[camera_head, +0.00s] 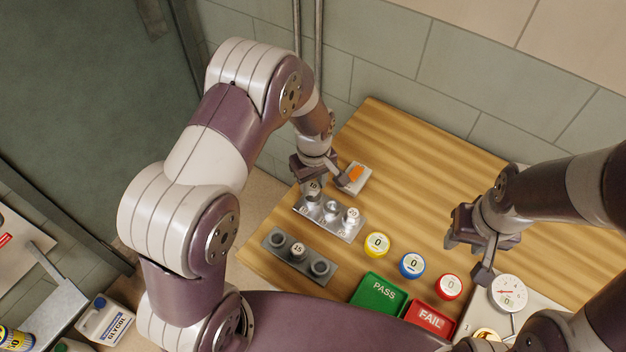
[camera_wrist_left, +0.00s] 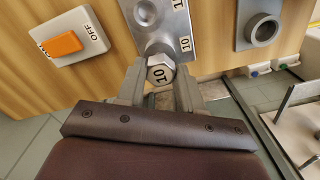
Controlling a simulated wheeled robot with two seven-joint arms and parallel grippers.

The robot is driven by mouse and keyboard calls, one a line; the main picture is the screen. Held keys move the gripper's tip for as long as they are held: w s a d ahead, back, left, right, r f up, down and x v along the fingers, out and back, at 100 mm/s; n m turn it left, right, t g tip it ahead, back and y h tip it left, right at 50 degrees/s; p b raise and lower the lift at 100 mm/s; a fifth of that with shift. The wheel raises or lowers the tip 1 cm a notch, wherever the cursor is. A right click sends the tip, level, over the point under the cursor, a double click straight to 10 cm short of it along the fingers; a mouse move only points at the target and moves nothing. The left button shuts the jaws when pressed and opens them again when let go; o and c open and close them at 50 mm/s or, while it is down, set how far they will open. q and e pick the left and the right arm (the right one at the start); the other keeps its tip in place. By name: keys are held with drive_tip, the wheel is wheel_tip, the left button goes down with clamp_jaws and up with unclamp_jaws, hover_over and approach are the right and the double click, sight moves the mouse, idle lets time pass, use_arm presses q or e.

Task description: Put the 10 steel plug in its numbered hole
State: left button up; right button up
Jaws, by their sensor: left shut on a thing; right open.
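The steel plug marked 10 (camera_wrist_left: 160,72) has a hex head and sits between the fingers of my left gripper (camera_wrist_left: 160,88), which is shut on it. In the head view my left gripper (camera_head: 314,183) is at the far-left end of the silver plate (camera_head: 328,227). The plate carries steel pieces, one marked 25 (camera_head: 352,215). In the left wrist view the plate (camera_wrist_left: 166,30) has a 10 label beside the plug. The head hides what is under it, so I cannot tell whether the plug is seated. My right gripper (camera_head: 468,257) is open and empty over the table's right side.
A grey block (camera_head: 309,261) with a plug marked 15 (camera_head: 298,249) lies nearer me. An orange switch (camera_head: 356,174) is close behind my left gripper. Yellow, blue and red caps (camera_head: 412,265), PASS (camera_head: 380,294) and FAIL (camera_head: 430,317) trays and a gauge (camera_head: 508,293) stand right. The back table is clear.

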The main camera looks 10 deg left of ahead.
use_arm(q)
drive_tip(key=shift+f+b, duration=0.4)
drive_tip(key=shift+f, duration=0.6)
idle(1.2)
drive_tip(key=o, duration=1.2)
wheel_tip(320, 180, up, 8)
drive_tip(key=p, duration=0.6)
drive_tip(key=shift+r+p, duration=0.1)
drive_tip(key=shift+p, duration=0.25)
